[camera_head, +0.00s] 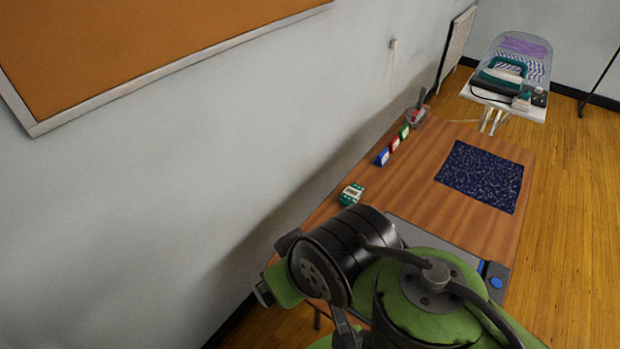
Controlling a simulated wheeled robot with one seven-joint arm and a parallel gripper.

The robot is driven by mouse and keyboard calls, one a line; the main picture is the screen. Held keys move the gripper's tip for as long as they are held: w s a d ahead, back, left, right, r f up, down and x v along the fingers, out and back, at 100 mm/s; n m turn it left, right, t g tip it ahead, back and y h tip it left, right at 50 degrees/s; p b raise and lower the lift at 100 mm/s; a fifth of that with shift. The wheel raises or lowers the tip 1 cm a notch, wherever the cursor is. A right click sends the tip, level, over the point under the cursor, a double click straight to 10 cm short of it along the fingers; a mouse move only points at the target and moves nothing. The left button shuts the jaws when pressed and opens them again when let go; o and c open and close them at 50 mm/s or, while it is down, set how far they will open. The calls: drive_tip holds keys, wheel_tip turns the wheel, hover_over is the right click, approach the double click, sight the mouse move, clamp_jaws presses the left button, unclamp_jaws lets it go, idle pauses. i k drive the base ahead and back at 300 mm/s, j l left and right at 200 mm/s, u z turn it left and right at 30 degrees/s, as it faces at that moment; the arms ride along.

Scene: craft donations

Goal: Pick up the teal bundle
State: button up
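A small teal and white block-like thing (350,194) sits on the wooden table near its wall-side edge, just beyond my arm. It may be the teal bundle, but it is too small to be sure. Another teal shape (505,68), perhaps an iron, shows at the clear tub on the far white stand. My green and black arm links fill the bottom middle of the view, in front of the near table end. I cannot make out my gripper's fingertips.
The wooden table (440,212) bears a dark blue patterned cloth (482,175), a blue and a red small block (382,156) and a grey-handled thing (418,110) along the wall side. A clear tub (540,50) holds purple and striped cloth. Floor is open to the right.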

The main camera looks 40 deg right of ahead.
sight(350, 196)
drive_tip(key=z, duration=1.45)
drive_tip(key=i+j+u, duration=0.1)
drive_tip(key=j, duration=0.35)
drive_tip(key=i+j+u, duration=0.1)
drive_tip(key=i+j, duration=0.2)
drive_tip(key=i+j+u, duration=0.15)
drive_tip(key=j, duration=0.35)
drive_tip(key=i, duration=0.1)
